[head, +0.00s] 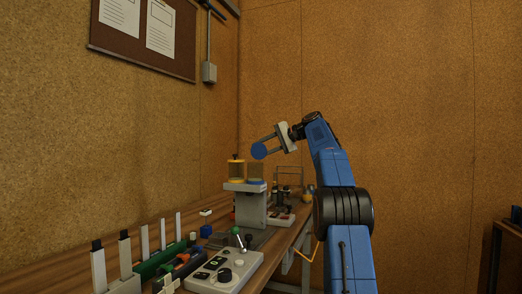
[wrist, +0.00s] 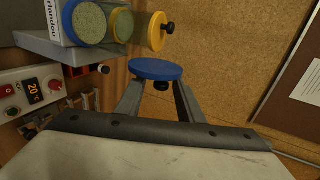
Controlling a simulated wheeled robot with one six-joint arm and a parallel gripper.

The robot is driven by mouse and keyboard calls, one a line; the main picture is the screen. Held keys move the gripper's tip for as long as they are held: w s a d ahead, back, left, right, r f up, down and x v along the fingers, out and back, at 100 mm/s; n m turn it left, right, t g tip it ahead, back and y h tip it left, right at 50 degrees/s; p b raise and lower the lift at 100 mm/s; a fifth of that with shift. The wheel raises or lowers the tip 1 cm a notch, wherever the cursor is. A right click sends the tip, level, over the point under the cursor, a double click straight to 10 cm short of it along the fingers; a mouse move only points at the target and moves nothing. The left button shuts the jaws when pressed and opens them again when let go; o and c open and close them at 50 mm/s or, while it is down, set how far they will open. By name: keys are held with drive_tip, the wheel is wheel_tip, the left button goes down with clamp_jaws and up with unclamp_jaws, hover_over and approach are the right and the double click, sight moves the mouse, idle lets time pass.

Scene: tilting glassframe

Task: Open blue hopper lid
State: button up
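The blue lid (wrist: 155,69), a round disc with a small black knob (wrist: 161,86), is at the fingertips of my gripper (wrist: 158,88) in the wrist view. The fingers stand apart with the lid across their tips, and the knob faces back between them. In the head view the blue lid (head: 259,151) is in the air at my gripper (head: 268,146), above the hoppers. The blue hopper (wrist: 90,22) is a clear cylinder with a blue band, holding pale granules; its top is uncovered. It also shows in the head view (head: 256,172).
The yellow hopper (head: 236,172) stands beside it with its yellow lid (wrist: 157,31) on. Both are on a grey stand (head: 250,208) on the wooden bench. A control box (head: 225,268), white posts and small parts crowd the near bench. The wall board (head: 145,35) is behind.

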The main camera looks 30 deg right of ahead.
drive_tip(key=v, duration=1.7)
drive_tip(key=shift+s, duration=0.2)
drive_tip(key=shift+d, duration=0.15)
